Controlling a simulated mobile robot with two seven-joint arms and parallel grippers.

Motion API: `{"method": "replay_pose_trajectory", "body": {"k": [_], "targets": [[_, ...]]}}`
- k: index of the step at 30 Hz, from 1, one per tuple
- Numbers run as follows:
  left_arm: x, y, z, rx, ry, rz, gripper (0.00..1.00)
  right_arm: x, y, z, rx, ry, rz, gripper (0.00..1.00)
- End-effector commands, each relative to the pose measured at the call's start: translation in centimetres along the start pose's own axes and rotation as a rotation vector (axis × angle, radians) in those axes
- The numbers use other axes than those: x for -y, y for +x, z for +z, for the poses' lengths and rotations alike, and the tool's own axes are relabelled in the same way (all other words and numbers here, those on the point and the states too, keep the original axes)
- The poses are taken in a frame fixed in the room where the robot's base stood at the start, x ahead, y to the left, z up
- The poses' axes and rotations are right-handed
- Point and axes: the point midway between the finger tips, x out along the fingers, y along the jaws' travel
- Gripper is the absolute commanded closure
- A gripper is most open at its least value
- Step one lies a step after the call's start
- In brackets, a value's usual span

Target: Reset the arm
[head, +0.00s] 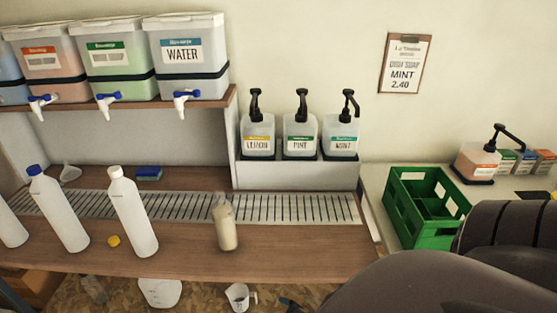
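A large dark grey rounded part of my own body, probably my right arm, fills the lower right corner in the head view, with a black ribbed part above it. It covers part of the right-hand counter. No fingers of my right gripper can be made out. My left arm and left gripper are outside the view.
White bottles (134,212) and a small cream-filled bottle (226,228) stand on the wooden counter (300,258) by a slotted drain strip (285,208). Pump bottles (299,136) stand behind. A green crate (408,236) sits right. Drums (187,84) with taps line the shelf.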

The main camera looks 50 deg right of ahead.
Motion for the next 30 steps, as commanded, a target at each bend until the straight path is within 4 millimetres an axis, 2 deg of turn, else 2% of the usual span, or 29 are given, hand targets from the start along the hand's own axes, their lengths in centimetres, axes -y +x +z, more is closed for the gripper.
{"method": "replay_pose_trajectory", "body": {"k": [3,7,30], "targets": [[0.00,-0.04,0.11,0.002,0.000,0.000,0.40,0.97,-1.00,0.58,0.013,0.179,-0.046,0.06],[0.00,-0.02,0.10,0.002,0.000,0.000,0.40,1.38,-1.41,0.75,0.019,0.263,-0.066,0.06],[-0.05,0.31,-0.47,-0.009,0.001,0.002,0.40,1.41,-1.40,0.76,0.019,0.267,-0.066,0.06]]}}
